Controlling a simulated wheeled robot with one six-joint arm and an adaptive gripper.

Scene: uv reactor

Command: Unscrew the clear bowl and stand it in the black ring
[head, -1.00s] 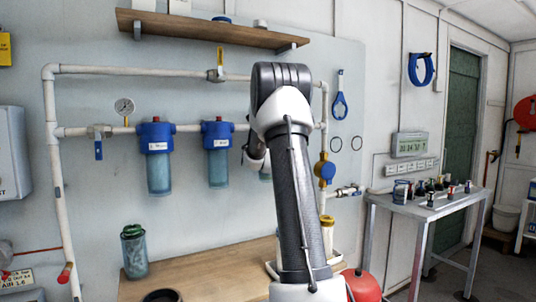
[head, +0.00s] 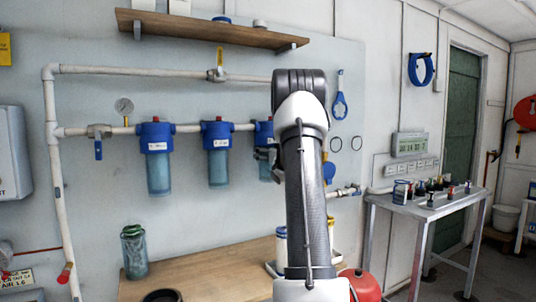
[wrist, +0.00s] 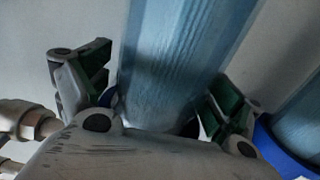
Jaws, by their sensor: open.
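Three clear, blue-tinted bowls hang under blue caps on the wall pipe: a left one (head: 158,176), a middle one (head: 218,168) and a right one (head: 264,170), partly hidden by my arm. My gripper (head: 272,156) is at the right housing, mostly hidden in the head view. In the wrist view the right bowl (wrist: 180,60) stands between my open fingers (wrist: 158,88), one finger on each side. I cannot tell whether they touch it. A black ring (head: 162,295) sits on the bench at the head view's lower edge, cut off there.
A greenish cylinder (head: 134,252) stands on the wooden bench (head: 200,268) left of centre. A neighbouring blue cap (wrist: 285,150) is close to my gripper at the right of the wrist view. Pipe fittings (wrist: 28,120) are close on the left. A shelf (head: 200,28) is above.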

